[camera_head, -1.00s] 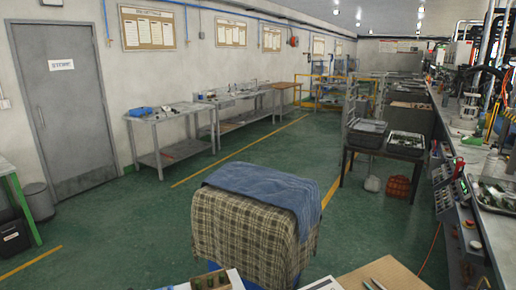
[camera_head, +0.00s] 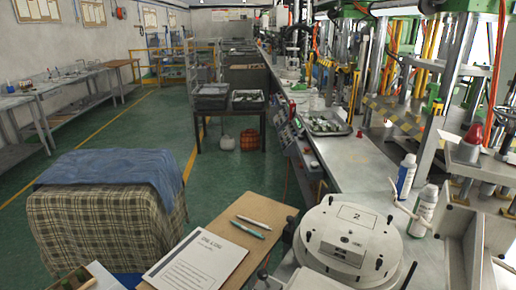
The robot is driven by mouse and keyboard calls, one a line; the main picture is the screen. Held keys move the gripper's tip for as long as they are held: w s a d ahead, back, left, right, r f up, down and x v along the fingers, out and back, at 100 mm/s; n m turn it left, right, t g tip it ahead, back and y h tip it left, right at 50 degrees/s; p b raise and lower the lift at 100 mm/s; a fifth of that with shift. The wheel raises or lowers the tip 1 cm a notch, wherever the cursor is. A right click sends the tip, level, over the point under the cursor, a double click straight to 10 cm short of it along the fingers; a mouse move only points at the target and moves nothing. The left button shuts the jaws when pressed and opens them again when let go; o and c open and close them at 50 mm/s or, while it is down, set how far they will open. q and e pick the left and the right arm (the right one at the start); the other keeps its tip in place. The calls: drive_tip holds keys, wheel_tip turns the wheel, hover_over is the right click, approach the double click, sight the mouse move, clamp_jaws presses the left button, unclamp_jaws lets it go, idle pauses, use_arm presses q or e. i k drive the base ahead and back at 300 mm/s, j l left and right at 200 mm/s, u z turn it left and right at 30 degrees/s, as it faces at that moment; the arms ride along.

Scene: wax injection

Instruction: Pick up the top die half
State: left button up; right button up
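A round, pale die (camera_head: 350,238) lies at the bottom right of the head view, on the near end of the work surface. Its upper face is the top die half, with a label reading "2", a second plate with print, and several dark knobs around the rim. Its lower edge and what lies beneath it are partly cut off by the frame. Neither of my grippers can be made out in the view.
A wooden board (camera_head: 213,247) with a printed sheet (camera_head: 200,258) and two pens lies left of the die. Spray bottles (camera_head: 424,208) stand behind it to the right. A metal tray (camera_head: 325,126) sits further along the bench.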

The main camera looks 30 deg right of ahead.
sight(353, 246)
drive_tip(key=k+j+z, duration=0.1)
drive_tip(key=z, duration=0.7)
